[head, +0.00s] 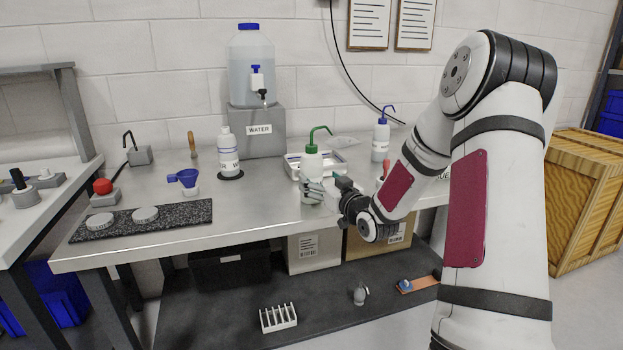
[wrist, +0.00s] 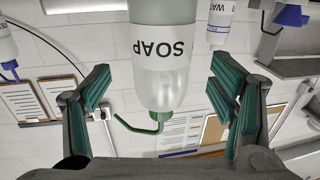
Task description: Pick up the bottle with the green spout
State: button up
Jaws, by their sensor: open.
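The bottle with the green spout (head: 311,163) stands upright on the steel bench, in front of a shallow metal tray. In the wrist view, which is upside down, the bottle (wrist: 163,62) shows a white label reading SOAP, and its green spout points left. My gripper (head: 326,188) is open at the bottle's lower body, and partly covers it in the head view. In the wrist view the bottle appears between the spread fingers of my gripper (wrist: 161,88), with a gap on both sides. How deep it lies between them is hard to tell.
A blue-spout bottle (head: 381,141) stands behind to the right. A white WATER bottle (head: 228,155) stands left on a black disc, with a blue funnel (head: 185,178) nearby. The metal tray (head: 337,165) lies close behind the green-spout bottle. The bench front between funnel and gripper is clear.

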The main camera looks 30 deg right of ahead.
jog(key=w, duration=0.5)
jog(key=shift+d, duration=0.2)
jog(key=shift+c, duration=0.4)
jog(key=c, duration=0.8)
